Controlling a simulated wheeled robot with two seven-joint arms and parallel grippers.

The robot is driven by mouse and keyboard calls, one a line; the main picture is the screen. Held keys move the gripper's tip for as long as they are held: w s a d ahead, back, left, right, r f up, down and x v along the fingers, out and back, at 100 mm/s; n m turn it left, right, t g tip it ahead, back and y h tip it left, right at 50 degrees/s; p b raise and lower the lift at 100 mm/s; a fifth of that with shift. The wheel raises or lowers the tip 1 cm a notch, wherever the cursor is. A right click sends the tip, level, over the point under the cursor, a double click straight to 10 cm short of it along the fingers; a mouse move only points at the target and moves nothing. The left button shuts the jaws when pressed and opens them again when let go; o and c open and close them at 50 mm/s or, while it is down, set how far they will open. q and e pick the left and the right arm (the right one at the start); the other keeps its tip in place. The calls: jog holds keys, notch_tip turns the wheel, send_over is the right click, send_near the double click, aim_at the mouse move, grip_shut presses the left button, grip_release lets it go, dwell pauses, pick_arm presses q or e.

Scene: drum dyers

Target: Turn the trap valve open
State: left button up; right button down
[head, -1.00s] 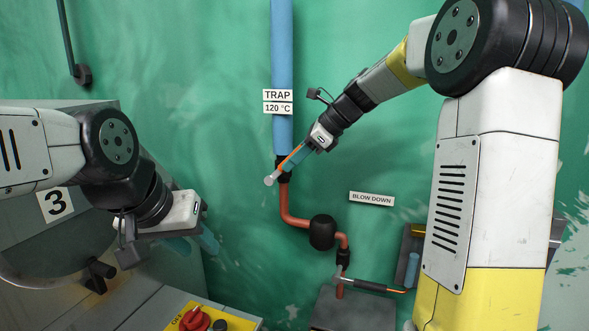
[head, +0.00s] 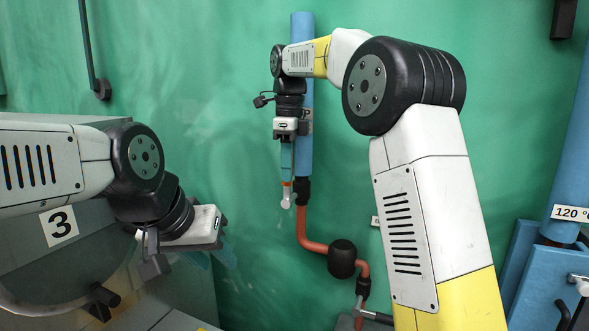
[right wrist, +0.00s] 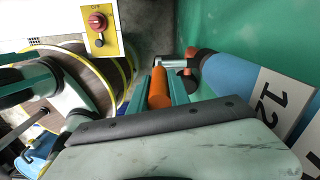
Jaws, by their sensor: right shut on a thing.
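The trap valve's lever has an orange grip (right wrist: 159,88) and a metal hub (head: 286,201), beside the black fitting (head: 303,190) under the blue pipe (head: 302,160). The lever stands upright, roughly in line with the pipe. My right gripper (head: 287,180) comes down from above and is shut on the orange grip. In the right wrist view, the grip lies between the two teal fingers, with the metal hub (right wrist: 175,63) beyond them. My left gripper (head: 213,260) is at the lower left, away from the valve, with its fingers apart and nothing seen between them.
A red-brown pipe (head: 318,246) runs from the fitting to a black bulb (head: 342,259). Another blue pipe (head: 570,170) stands at the right. A grey drum housing marked 3 (head: 58,225) is at the left. The green wall left of the valve is clear.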

jog(key=shift+w+a, duration=0.1)
jog(key=shift+a, duration=0.15)
dwell(0.3)
jog(key=c, duration=1.2)
grip_release()
jog(key=shift+a, duration=0.1)
jog(key=shift+c, duration=0.2)
notch_tip(320, 180, up, 7)
jog(key=shift+w+r, duration=0.1)
jog(key=shift+r, duration=0.25)
